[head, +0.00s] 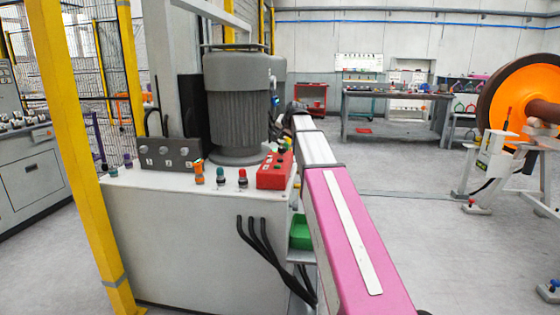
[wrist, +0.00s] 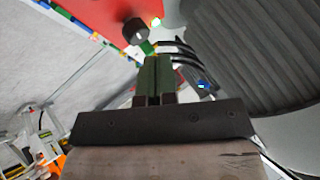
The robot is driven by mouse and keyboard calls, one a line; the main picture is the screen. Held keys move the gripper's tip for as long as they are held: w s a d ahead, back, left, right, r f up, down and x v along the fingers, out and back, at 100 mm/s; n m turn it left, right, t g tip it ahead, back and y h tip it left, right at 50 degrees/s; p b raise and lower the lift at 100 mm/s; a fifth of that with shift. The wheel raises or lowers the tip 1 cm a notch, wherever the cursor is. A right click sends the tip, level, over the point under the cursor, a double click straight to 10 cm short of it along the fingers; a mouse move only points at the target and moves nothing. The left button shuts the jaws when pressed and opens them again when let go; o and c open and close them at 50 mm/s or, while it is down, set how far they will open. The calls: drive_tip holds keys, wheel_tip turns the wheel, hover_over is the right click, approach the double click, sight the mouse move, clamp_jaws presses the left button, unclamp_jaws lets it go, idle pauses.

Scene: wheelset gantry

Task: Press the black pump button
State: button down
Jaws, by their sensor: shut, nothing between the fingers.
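The red button box (head: 274,170) stands on the right front corner of the grey cabinet top, with small buttons on its upper face. In the wrist view the red box (wrist: 85,20) fills the top left, and a round black button (wrist: 135,31) stands out from its edge. My gripper (wrist: 156,60) is shut and empty, with its tips just below and right of the black button in the picture. A small green part (wrist: 147,47) shows between the tips and the button. Contact cannot be told. The fingers are not clear in the head view.
A large grey ribbed motor (head: 238,105) stands beside the box, and it also fills the right of the wrist view (wrist: 260,50). Green and red knobs (head: 220,176) sit left of the box. A yellow post (head: 80,150) rises at left.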

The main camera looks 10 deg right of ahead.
sight(281, 159)
drive_tip(key=shift+f, duration=3.7)
drive_tip(key=shift+f, duration=0.2)
drive_tip(key=shift+f, duration=0.2)
drive_tip(key=shift+f, duration=0.5)
drive_tip(key=shift+r, duration=0.9)
drive_tip(key=shift+r, duration=2.55)
